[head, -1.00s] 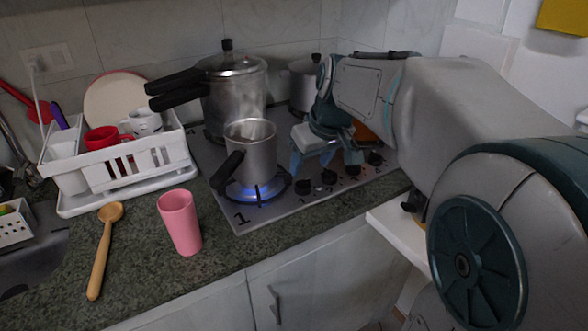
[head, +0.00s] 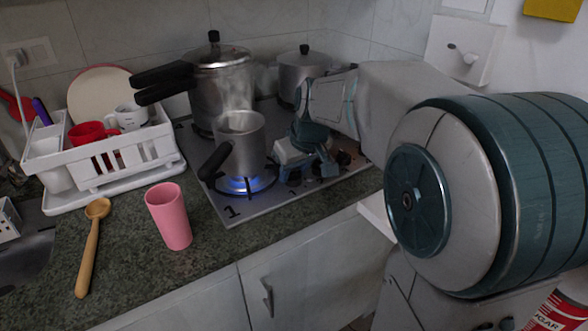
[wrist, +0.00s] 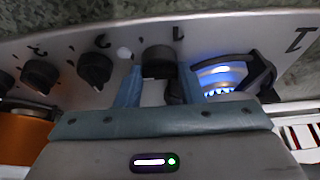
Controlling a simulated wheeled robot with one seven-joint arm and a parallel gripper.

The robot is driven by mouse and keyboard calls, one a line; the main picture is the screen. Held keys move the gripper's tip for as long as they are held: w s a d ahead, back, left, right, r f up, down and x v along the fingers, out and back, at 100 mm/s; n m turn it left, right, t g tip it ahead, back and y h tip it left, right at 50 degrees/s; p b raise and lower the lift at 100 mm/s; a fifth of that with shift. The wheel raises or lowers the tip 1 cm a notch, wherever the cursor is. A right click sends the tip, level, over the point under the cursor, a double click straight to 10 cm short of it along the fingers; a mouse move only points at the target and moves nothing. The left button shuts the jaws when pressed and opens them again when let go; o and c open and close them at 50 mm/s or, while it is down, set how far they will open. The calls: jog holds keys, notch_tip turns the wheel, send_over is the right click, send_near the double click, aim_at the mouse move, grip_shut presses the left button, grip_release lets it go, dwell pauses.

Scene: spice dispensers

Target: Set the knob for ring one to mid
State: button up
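The stove (head: 225,208) has a ring one (head: 262,187) at its front left, with a blue flame lit under a small steel pot (head: 241,150). In the wrist view the black knob for ring one (wrist: 160,62) stands beside a printed 1, between the fingertips of my gripper (wrist: 160,77). The fingers are apart, one on each side of the knob; I cannot tell whether they touch it. In the head view my gripper (head: 307,168) is low over the knob row and hides much of it. The knob's exact setting is not clear.
Other knobs (wrist: 95,69) line the panel beside my gripper. A pressure cooker (head: 222,85) and a lidded pot (head: 302,72) stand behind. A pink cup (head: 168,215), wooden spoon (head: 88,250) and dish rack (head: 115,170) are left.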

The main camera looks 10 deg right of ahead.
jog(key=shift+a+m+h, duration=0.1)
jog(key=shift+m+h, duration=0.3)
jog(key=shift+m, duration=0.6)
jog(key=o, duration=1)
jog(key=p+v, duration=0.2)
jog(key=v, duration=1.2)
jog(key=shift+f, duration=0.1)
